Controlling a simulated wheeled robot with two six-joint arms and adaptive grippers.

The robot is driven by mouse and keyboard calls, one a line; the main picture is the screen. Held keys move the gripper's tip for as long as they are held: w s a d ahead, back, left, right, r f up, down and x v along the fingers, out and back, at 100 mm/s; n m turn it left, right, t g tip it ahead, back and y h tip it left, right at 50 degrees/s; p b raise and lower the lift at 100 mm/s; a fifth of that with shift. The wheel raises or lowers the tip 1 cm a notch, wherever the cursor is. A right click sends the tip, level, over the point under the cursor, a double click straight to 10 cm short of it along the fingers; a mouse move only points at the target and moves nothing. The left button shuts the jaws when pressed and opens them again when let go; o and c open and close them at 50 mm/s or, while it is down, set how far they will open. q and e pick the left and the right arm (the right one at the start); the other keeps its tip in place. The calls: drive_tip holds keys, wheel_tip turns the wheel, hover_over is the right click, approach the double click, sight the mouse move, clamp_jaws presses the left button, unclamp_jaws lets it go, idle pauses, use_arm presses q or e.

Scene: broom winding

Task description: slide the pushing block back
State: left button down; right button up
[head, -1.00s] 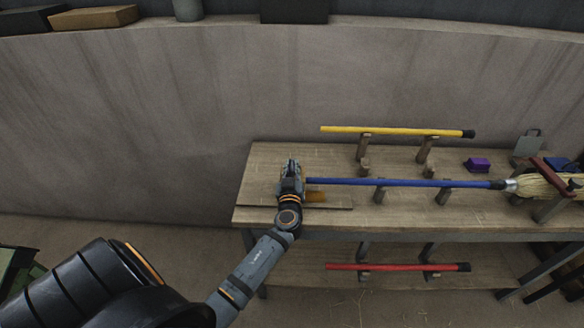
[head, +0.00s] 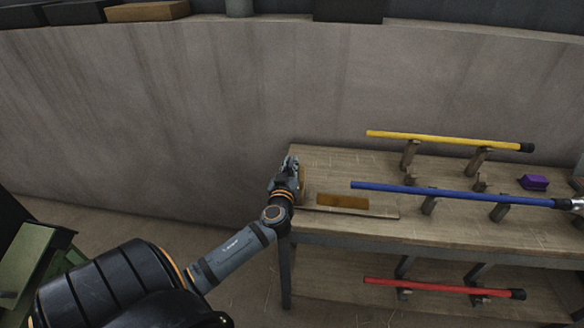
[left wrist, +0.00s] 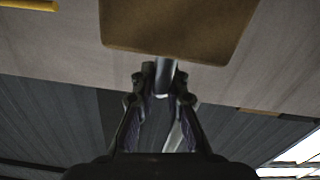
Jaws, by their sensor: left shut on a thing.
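My left gripper (head: 290,163) is at the left end of the wooden workbench (head: 325,160). In the left wrist view its fingers (left wrist: 160,95) are closed around a grey metal rod (left wrist: 165,72), which joins the brown pushing block (left wrist: 180,25). In the head view only a narrow strip of the block (head: 302,180) shows, just right of the gripper. The blue broom stick (head: 430,190) lies on wooden supports, its left end clearly apart from the block. A flat orange-brown patch (head: 342,201) lies on the bench between them.
A yellow stick (head: 445,139) rests on supports behind the blue one. A red stick (head: 440,287) lies on the lower shelf. A small purple block (head: 533,182) sits at the bench's right. The floor left of the bench is open.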

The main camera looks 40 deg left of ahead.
use_arm(q)
drive_tip(key=c, duration=1.8)
unclamp_jaws()
drive_tip(key=shift+a, duration=0.1)
drive_tip(key=o, duration=0.4)
drive_tip(key=shift+s+a, duration=0.2)
drive_tip(key=shift+o, duration=0.2)
drive_tip(key=shift+d, duration=0.3)
drive_tip(key=v, duration=1.1)
drive_tip(key=shift+s, duration=0.35)
drive_tip(key=shift+d+f, duration=0.1)
